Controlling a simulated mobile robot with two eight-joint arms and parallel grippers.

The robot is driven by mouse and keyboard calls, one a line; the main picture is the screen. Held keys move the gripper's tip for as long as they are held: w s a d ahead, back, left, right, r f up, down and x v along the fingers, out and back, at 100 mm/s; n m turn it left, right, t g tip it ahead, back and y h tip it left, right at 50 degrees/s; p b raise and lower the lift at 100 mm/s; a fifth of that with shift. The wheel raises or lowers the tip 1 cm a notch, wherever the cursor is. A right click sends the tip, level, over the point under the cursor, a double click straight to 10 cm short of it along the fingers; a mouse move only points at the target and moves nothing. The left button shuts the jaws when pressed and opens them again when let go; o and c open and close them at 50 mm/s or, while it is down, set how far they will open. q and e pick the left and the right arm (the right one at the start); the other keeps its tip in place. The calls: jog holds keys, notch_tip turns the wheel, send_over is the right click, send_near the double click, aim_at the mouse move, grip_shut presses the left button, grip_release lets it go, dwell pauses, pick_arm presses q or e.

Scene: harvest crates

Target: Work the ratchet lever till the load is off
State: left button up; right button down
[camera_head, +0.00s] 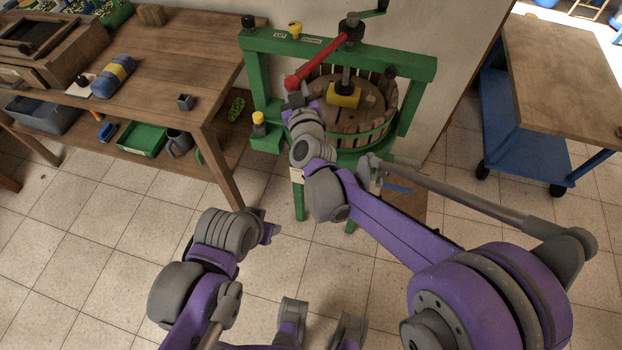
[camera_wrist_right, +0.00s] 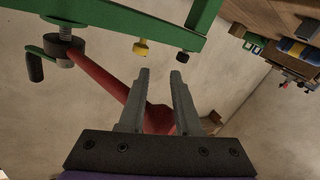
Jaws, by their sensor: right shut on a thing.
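The red ratchet lever (camera_head: 325,62) slopes from the collar on the press screw (camera_head: 347,75) down to a round red end at the left. My right gripper (camera_head: 294,96) is shut on that end. In the right wrist view the red lever (camera_wrist_right: 95,75) runs in between the fingers of the gripper (camera_wrist_right: 160,75), and its knob sits low between them. The green press frame (camera_head: 400,62) stands around the slatted basket (camera_head: 384,98). A yellow block (camera_head: 344,96) lies under the screw on the wooden pressing plate. My left gripper (camera_head: 269,232) hangs over the floor, away from the press; its jaw opening is unclear.
A wooden workbench (camera_head: 170,62) with a blue-and-yellow roll (camera_head: 113,75) stands left of the press. A blue trolley with a wooden top (camera_head: 570,60) stands at the right. A black-handled crank (camera_head: 373,13) tops the screw.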

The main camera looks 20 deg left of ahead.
jog(key=shift+w+r, duration=0.25)
jog(key=shift+r, duration=0.25)
jog(key=s+d+p, duration=0.1)
jog(key=s+d, duration=0.1)
jog(key=d, duration=0.4)
jog(key=shift+d, duration=0.3)
jog(key=shift+s, duration=0.1)
jog(key=shift+d, duration=0.25)
jog(key=c, duration=0.7)
grip_release()
jog(key=shift+s, duration=0.1)
